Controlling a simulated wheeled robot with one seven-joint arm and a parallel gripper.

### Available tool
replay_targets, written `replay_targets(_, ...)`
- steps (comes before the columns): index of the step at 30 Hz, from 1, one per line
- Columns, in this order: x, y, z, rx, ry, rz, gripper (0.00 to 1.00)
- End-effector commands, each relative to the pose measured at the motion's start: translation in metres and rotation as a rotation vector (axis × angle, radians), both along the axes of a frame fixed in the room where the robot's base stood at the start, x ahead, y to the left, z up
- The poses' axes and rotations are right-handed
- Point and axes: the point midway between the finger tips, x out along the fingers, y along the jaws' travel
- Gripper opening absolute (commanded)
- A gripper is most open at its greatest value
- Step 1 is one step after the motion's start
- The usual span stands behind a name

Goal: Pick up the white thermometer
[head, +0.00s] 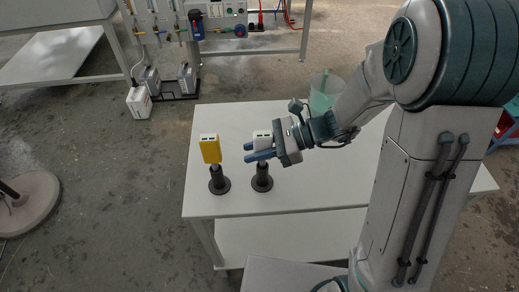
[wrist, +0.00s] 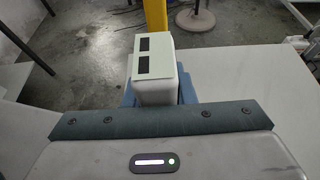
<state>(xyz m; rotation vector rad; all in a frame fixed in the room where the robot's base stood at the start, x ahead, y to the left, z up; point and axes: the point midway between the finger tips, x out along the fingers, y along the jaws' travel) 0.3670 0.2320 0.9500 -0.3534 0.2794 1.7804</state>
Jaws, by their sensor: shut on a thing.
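The white thermometer (head: 262,136) stands upright above a black round stand (head: 262,183) on the white table. It also shows in the wrist view (wrist: 154,68), its top face with two dark slots toward the camera. My gripper (head: 260,150) reaches in from the right and is shut on the thermometer, with the blue fingers on either side of it. In the wrist view the fingers (wrist: 157,92) are mostly hidden behind the thermometer and the gripper body. I cannot tell whether the thermometer is clear of its stand.
A yellow device (head: 210,149) stands on a similar black stand (head: 219,185) close to the left. A translucent greenish container (head: 324,92) is at the table's back, behind my arm. The white table (head: 225,120) is bare at its back left. A bench with equipment stands beyond.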

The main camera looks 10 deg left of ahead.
Motion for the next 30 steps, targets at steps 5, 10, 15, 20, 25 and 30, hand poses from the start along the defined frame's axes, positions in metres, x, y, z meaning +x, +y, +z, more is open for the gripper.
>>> replay_targets(5, 0.0, 0.0, 0.017, 0.001, -0.006, 0.001, 0.0)
replay_targets(10, 0.001, 0.0, 0.049, 0.002, -0.008, 0.001, 0.0)
replay_targets(15, 0.001, 0.0, 0.079, 0.001, -0.007, 0.0, 0.0)
replay_targets(20, 0.0, 0.0, 0.096, 0.001, -0.003, 0.001, 0.0)
replay_targets(25, 0.0, 0.0, 0.104, -0.001, 0.0, 0.0, 0.0)
replay_targets(30, 0.0, 0.0, 0.121, 0.0, -0.001, 0.0, 0.0)
